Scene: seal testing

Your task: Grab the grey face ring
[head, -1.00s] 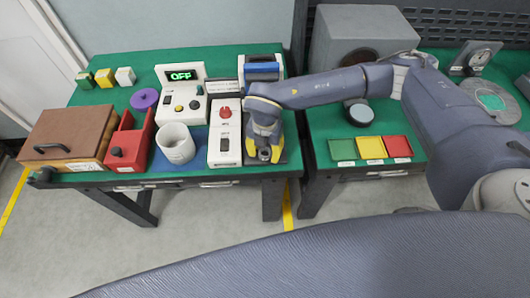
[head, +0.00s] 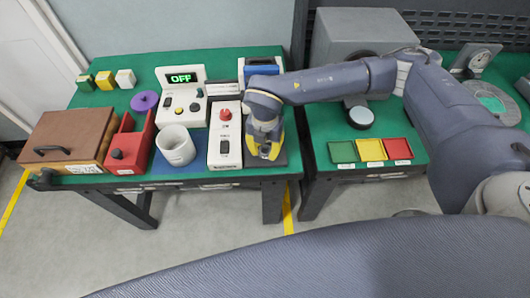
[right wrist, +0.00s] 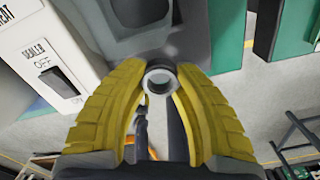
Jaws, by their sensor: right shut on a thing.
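The grey face ring (right wrist: 159,79) is a small grey ring in the right wrist view, held upright between the yellow fingertips. My right gripper (right wrist: 160,85) is shut on it, with a finger touching each side. In the head view my right gripper (head: 264,151) points down over the dark grey holder (head: 281,159) at the table's right front corner. The ring is too small and covered to make out there. I cannot tell whether the ring still touches the holder. My left gripper is not in view.
A white control box (head: 225,150) with a red knob stands close left of the gripper. Left of it are a white cup (head: 176,148), a red bin (head: 128,147) and a brown box (head: 68,140). Green, yellow and red trays (head: 370,150) lie on the right table, across a gap.

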